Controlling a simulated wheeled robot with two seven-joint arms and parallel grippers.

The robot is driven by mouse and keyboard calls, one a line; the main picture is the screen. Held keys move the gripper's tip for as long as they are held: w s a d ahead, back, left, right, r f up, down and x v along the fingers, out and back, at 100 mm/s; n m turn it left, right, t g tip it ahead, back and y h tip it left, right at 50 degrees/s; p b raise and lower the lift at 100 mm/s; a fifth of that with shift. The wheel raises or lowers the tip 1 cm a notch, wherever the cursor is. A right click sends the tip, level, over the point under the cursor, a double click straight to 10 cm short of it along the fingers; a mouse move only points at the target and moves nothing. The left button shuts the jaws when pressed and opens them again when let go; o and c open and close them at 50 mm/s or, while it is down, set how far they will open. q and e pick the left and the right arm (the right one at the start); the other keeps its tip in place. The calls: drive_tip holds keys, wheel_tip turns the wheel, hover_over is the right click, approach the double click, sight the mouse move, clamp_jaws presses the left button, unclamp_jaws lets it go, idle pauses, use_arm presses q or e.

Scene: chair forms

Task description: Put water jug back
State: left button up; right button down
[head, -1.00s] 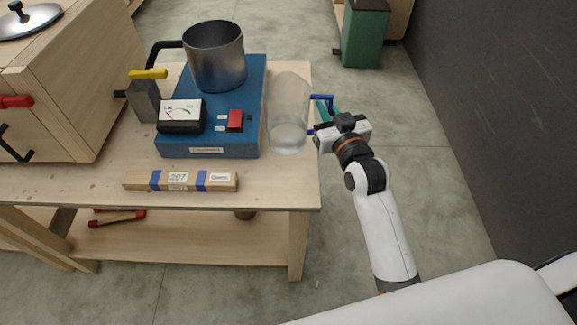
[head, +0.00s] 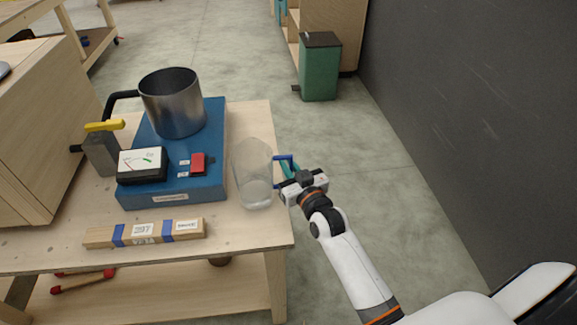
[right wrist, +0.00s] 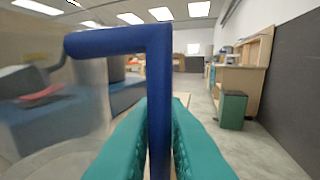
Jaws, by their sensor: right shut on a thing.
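The clear water jug (head: 253,172) is at the right edge of the wooden table (head: 60,258), beside the blue base, and looks upright. Its blue handle (head: 284,158) points to the right. My right gripper (head: 287,172) is at the handle. In the right wrist view, its teal fingers (right wrist: 158,145) are shut on the vertical bar of the blue handle (right wrist: 158,95), with the clear jug wall (right wrist: 60,110) to the left. I cannot tell whether the jug's bottom touches the table. My left gripper is not in view.
A metal pot (head: 173,103) stands on the blue base (head: 205,125), with a meter (head: 142,164) and red switch (head: 198,163). A labelled wooden block (head: 145,233) lies in front. A green bin (head: 320,68) stands on the floor behind, near the dark wall (head: 470,130).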

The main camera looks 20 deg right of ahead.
drive_tip(key=shift+r, duration=0.1)
drive_tip(key=c, duration=1.5)
unclamp_jaws()
drive_tip(key=shift+o, duration=0.2)
drive_tip(key=s+b, duration=0.1)
drive_tip(key=s, duration=1.1)
drive_tip(key=shift+d, duration=0.2)
